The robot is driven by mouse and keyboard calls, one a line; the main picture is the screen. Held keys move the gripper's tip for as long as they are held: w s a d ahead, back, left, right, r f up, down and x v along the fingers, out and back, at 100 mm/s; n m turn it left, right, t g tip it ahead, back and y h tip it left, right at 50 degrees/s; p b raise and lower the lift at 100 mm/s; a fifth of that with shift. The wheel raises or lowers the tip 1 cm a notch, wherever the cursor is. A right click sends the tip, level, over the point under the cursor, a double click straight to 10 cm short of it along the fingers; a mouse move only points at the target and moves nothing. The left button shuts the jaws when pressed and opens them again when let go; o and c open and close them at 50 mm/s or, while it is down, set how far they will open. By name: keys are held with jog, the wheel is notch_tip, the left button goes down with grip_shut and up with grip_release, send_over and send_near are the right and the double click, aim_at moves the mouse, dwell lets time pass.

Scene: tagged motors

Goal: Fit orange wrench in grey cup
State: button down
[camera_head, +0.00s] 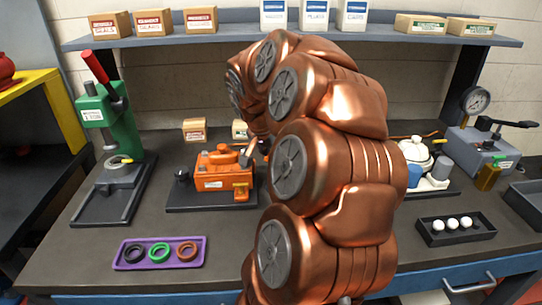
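My copper arm rises through the middle and bends down behind itself toward an orange motor-like unit (215,172) on a dark base. My gripper is mostly hidden behind the arm. A small grey piece beside the unit may be part of it, so I cannot tell whether it is open or holds anything. A grey cylinder (442,168), possibly the cup, stands right of the arm on a tray with a white rounded device (415,152) and a blue cylinder (413,176). A thin orange-brown bar (431,135) shows behind the white device; I cannot tell whether it is the wrench.
A green press (118,120) stands at left. A purple tray (130,262) with three rings lies in front. A black tray (430,239) with white balls and a gauge unit (478,142) are at right. A shelf (240,36) with boxes spans the back.

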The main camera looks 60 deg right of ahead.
jog(key=shift+f+b, duration=1.6)
jog(key=shift+b, duration=0.15)
jog(key=c, duration=1.1)
grip_release()
jog(key=shift+r, duration=0.1)
jog(key=shift+r, duration=3)
